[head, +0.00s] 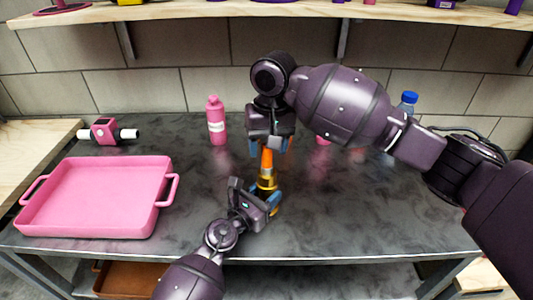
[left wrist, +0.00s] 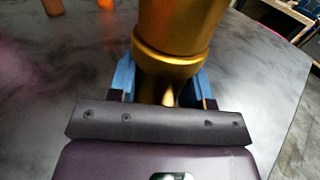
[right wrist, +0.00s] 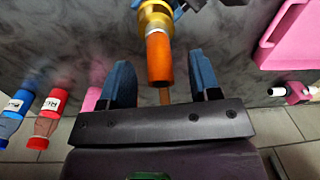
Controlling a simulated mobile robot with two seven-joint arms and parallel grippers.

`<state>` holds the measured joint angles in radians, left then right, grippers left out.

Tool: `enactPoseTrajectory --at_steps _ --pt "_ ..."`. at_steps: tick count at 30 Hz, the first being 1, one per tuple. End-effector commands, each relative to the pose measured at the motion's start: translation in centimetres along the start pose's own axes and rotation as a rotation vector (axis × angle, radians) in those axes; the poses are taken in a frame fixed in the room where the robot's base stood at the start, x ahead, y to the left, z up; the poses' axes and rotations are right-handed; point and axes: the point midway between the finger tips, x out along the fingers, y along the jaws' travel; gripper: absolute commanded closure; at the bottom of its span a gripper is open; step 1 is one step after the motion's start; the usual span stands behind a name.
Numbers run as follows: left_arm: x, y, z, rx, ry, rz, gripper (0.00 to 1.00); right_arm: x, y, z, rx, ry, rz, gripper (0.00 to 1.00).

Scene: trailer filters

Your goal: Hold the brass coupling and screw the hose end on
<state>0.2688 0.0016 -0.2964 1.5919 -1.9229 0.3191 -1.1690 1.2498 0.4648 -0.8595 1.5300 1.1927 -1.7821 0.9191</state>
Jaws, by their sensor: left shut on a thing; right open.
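The brass coupling (head: 267,184) stands upright just above or at the counter. In the left wrist view its gold body (left wrist: 175,45) sits between blue finger pads, so my left gripper (head: 262,200) is shut on it. The orange hose end (head: 267,160) stands on top of the coupling, in line with it. How far it is threaded on cannot be told. My right gripper (head: 268,146) is above, pointing down and open. In the right wrist view the hose end (right wrist: 160,60) lies between its two spread blue fingers (right wrist: 161,72), with gaps on both sides.
A pink tray (head: 95,232) lies at the left of the dark counter (head: 360,225). A pink device with white ends (head: 105,131) is behind it. A pink bottle (head: 216,122) stands at the back, and a blue-capped bottle (head: 407,102) shows behind my right arm. A shelf (head: 200,12) runs above.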

Motion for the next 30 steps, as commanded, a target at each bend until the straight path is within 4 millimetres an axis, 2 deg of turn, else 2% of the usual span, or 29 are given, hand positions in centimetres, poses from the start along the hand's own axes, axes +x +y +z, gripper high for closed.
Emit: enactPoseTrajectory --at_steps 1,6,12,18,27,28,30 --pt "0.0 0.0 0.0 0.0 0.0 -0.001 1.0 -1.2 0.0 -0.1 -0.001 0.004 0.0 0.43" --pt "0.0 0.0 0.0 0.0 0.0 -0.001 1.0 -4.5 0.0 -0.1 -0.001 0.003 0.0 0.43" --pt "0.0 0.0 0.0 0.0 0.0 -0.001 1.0 -7.5 -0.1 0.0 0.0 0.001 0.0 0.43" --pt "0.0 0.0 0.0 0.0 0.0 -0.001 1.0 -8.8 0.0 0.0 0.0 -0.001 0.0 0.43" --pt "0.0 0.0 0.0 0.0 0.0 -0.001 1.0 -9.0 0.0 0.0 0.0 -0.001 0.0 0.43" --pt "0.0 0.0 0.0 0.0 0.0 -0.001 0.53 -9.0 0.0 0.0 0.0 -0.001 0.0 0.43" --pt "0.0 0.0 0.0 0.0 0.0 -0.001 0.43 -9.0 0.0 0.0 0.0 -0.001 0.0 0.43"
